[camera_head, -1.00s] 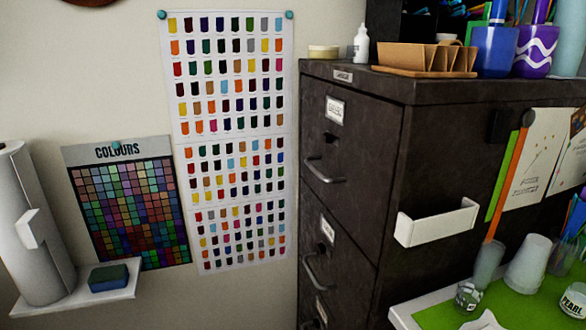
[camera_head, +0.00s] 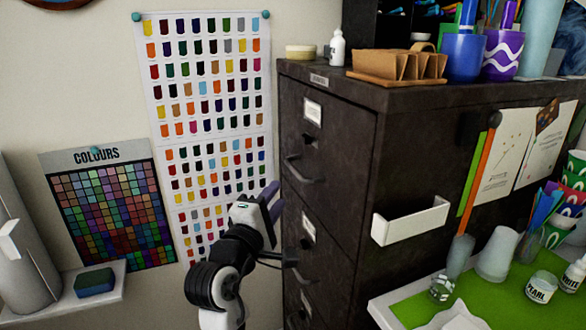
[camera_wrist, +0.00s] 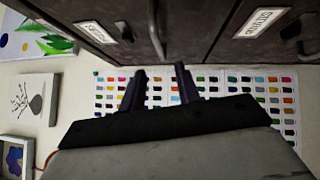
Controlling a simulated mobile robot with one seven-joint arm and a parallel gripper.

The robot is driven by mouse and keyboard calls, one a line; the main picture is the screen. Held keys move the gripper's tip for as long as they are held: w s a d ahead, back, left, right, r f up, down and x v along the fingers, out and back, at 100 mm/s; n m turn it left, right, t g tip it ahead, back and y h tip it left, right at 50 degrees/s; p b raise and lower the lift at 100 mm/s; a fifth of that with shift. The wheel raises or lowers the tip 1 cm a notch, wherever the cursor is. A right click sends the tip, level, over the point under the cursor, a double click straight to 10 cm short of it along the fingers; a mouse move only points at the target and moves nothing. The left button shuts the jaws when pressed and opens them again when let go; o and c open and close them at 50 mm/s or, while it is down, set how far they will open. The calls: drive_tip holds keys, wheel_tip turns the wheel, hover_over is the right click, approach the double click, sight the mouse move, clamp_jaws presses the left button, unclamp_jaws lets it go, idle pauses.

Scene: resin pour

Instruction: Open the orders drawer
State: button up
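A dark filing cabinet (camera_head: 340,150) with stacked drawers stands right of centre. Its top drawer has a label (camera_head: 313,112) and a bar handle (camera_head: 305,173). The drawer below has a label (camera_head: 308,227); its handle is partly behind my gripper. The visible drawers look shut. I cannot read which label says orders. My gripper (camera_head: 270,203) is just left of the cabinet front, apart from the top handle. In the wrist view my gripper (camera_wrist: 160,82) shows two separated, empty fingers, with two drawer labels, left (camera_wrist: 98,32) and right (camera_wrist: 261,22), beyond.
A colour chart (camera_head: 205,90) and a COLOURS poster (camera_head: 108,205) hang on the wall behind. A small shelf (camera_head: 65,297) with a sponge is at lower left. A white holder (camera_head: 410,222) is on the cabinet's side. A table with a green mat (camera_head: 400,310) stands at lower right.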

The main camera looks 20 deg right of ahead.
sight(294, 168)
drive_tip(key=p+x, duration=0.2)
drive_tip(key=x, duration=0.9)
drive_tip(key=shift+a+r, duration=0.1)
clamp_jaws()
